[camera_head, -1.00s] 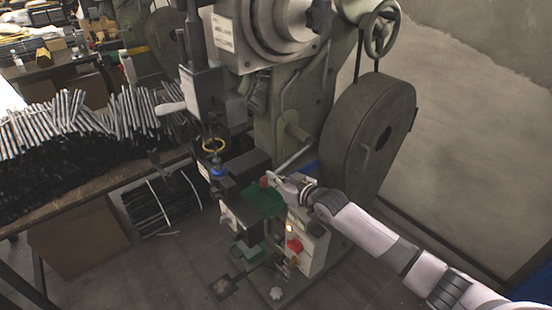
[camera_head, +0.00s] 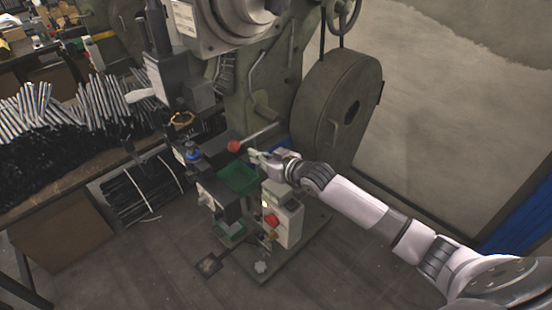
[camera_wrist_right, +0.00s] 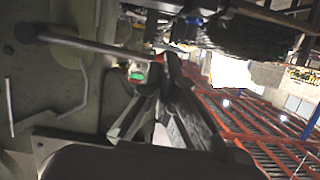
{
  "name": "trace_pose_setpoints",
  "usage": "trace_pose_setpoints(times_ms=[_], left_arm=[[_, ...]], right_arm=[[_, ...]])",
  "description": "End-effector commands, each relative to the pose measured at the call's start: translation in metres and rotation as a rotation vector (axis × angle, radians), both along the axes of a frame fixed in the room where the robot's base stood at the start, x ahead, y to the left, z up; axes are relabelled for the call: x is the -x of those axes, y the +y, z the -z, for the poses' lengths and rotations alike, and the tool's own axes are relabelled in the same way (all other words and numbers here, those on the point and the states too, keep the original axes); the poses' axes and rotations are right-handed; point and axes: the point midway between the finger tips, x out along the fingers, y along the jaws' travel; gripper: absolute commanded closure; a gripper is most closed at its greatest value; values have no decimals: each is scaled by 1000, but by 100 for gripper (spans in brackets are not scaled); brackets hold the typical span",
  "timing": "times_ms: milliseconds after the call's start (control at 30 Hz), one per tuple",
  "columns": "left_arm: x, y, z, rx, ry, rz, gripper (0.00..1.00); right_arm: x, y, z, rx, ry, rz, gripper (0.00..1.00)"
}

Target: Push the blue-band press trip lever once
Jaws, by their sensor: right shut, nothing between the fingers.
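The trip lever is a thin grey rod ending in a red ball knob (camera_head: 233,146) on the front of the green press (camera_head: 262,85). A blue band (camera_head: 192,153) rings the press's tooling post, left of the knob. My right gripper (camera_head: 253,155) is shut and empty, just below and right of the knob; a small gap seems to show between them. In the right wrist view a grey rod (camera_wrist_right: 80,42) runs toward my shut fingertips (camera_wrist_right: 166,68), with a bit of red beside them. My left gripper is not in view.
A green tray (camera_head: 238,178) lies below the knob. A control box (camera_head: 285,222) with a red button (camera_head: 271,220) stands under my right wrist. A large flywheel (camera_head: 338,105) is behind the arm. A bench with metal rods (camera_head: 65,115) stands at left.

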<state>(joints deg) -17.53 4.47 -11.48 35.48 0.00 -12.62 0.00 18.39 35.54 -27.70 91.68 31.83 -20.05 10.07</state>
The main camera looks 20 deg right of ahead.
Motion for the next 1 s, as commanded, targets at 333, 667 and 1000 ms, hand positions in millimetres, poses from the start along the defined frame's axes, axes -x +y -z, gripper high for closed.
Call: trace_pose_setpoints(times_ms=[333, 667, 1000], left_arm=[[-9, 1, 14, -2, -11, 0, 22], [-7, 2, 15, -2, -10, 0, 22], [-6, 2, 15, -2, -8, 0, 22]], right_arm=[[54, -20, -16, 1, -3, -1, 100], [65, -24, -22, -2, -5, 0, 100], [64, -24, -22, -2, -5, 0, 100]])
